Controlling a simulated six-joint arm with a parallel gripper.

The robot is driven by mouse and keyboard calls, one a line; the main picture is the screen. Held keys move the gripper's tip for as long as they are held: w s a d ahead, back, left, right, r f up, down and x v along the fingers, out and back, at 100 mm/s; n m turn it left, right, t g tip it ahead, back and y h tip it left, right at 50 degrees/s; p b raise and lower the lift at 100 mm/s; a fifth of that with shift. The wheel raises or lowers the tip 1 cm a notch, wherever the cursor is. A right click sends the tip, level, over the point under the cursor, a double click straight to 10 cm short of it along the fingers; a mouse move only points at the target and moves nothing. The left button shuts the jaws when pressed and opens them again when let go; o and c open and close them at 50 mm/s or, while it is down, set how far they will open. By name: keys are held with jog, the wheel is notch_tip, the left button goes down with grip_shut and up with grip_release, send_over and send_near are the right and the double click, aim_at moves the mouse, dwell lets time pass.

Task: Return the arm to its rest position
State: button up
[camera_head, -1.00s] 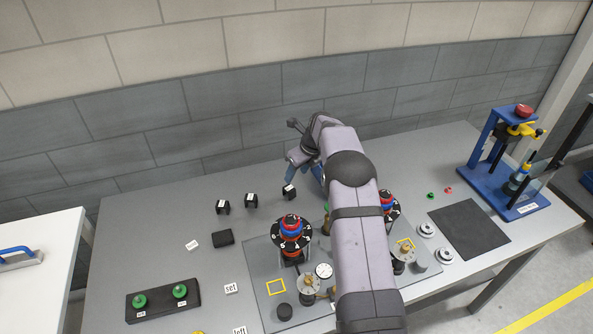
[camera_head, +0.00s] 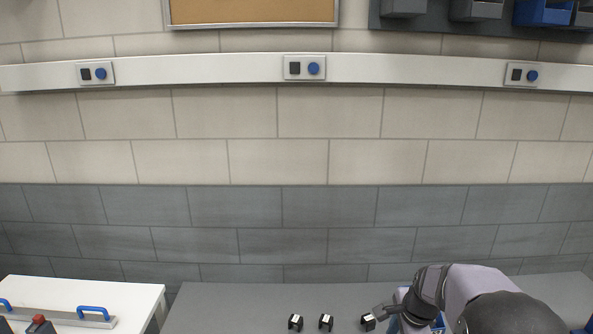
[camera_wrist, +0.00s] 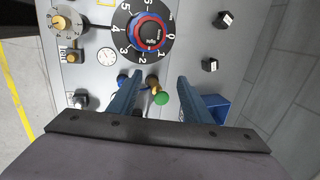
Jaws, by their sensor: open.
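My gripper (camera_wrist: 158,82) shows in the wrist view as two blue fingers, held apart, with nothing gripped between them. A green-tipped part with a brass-coloured stem (camera_wrist: 161,98) appears in the gap between the fingers; I cannot tell its distance from them. In the head view my arm comes in at the lower right, bent at its dark wrist joint. The fingers there are mostly hidden behind the wrist and cut by the frame's lower edge.
Black blocks (camera_wrist: 210,65) stand to the right, near a blue bin (camera_wrist: 217,107). A white side table (camera_head: 130,296) stands at left in the head view.

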jog(key=s+a+f+n, duration=0.1)
jog(key=s+a+n, duration=0.1)
jog(key=s+n, duration=0.2)
jog(key=s+a+f+n+g+b, duration=0.1)
jog(key=s+a+n, duration=0.1)
jog(key=s+n, duration=0.2)
jog(key=s+a+n+b, duration=0.1)
jog(key=s+a+n, duration=0.1)
jog(key=s+n, duration=0.2)
jog(key=shift+s+a+f+g, duration=0.1)
jog(key=shift+s+f+g, duration=0.05)
jog(key=shift+s, duration=0.5)
jog(key=shift+s+a+f+g, duration=0.1)
jog(key=shift+s+a, duration=0.05)
jog(key=shift+s, duration=0.45)
jog(key=shift+s+a+f+g, duration=0.1)
jog(key=shift+s+f+g, duration=0.05)
jog(key=shift+s, duration=0.5)
jog(key=s+a+f+n+g, duration=0.1)
jog(key=s+a+f+n, duration=0.1)
jog(key=s+n, duration=0.4)
jog(key=shift+s+h+b, duration=0.3)
jog(key=shift+s+b, duration=0.05)
jog(key=shift+b, duration=0.1)
